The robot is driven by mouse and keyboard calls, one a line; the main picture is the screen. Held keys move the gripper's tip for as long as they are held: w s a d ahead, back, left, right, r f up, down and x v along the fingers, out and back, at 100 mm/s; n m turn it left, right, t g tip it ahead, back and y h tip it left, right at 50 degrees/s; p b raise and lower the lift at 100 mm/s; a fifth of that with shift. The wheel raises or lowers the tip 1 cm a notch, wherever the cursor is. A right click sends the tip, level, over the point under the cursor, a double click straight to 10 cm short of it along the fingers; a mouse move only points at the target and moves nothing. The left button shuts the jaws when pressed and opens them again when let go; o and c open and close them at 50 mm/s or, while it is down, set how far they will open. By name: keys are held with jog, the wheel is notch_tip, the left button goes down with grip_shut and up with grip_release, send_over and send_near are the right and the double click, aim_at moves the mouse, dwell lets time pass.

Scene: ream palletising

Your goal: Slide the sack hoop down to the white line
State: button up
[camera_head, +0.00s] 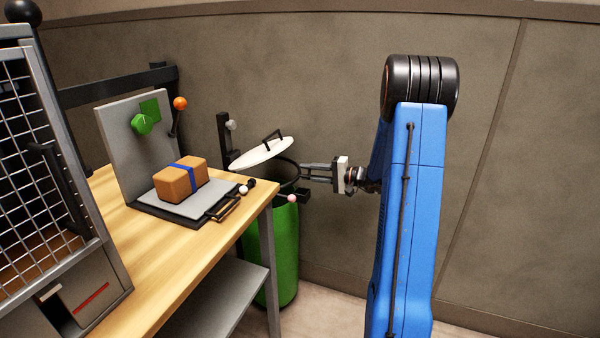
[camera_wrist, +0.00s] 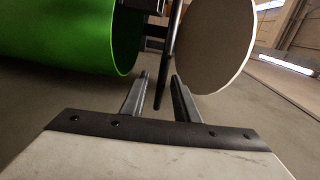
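The sack hoop (camera_head: 294,165) is a thin dark ring below a tilted white lid in the head view, above the mouth of the green sack (camera_head: 275,255). In the wrist view the hoop (camera_wrist: 172,45) is a dark bar seen nearly edge-on, between the green sack (camera_wrist: 60,35) and the pale lid (camera_wrist: 213,45). My gripper (camera_head: 303,172) reaches the hoop's right side from the right. In the wrist view my gripper (camera_wrist: 161,76) has its fingers apart, with the dark bar's lower end between them; I see no clear grip. I cannot make out the white line.
The lid (camera_head: 262,152) has a black handle. A black post (camera_head: 223,138) stands behind the sack. A wooden table (camera_head: 150,245) at left carries a brown package (camera_head: 181,180) and a wire cage (camera_head: 30,170). The wall is close behind; floor is clear at right.

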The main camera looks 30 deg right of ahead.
jog(key=shift+x, duration=1.85)
grip_shut()
notch_tip(320, 180, down, 7)
jog(key=shift+r, duration=0.2)
grip_release()
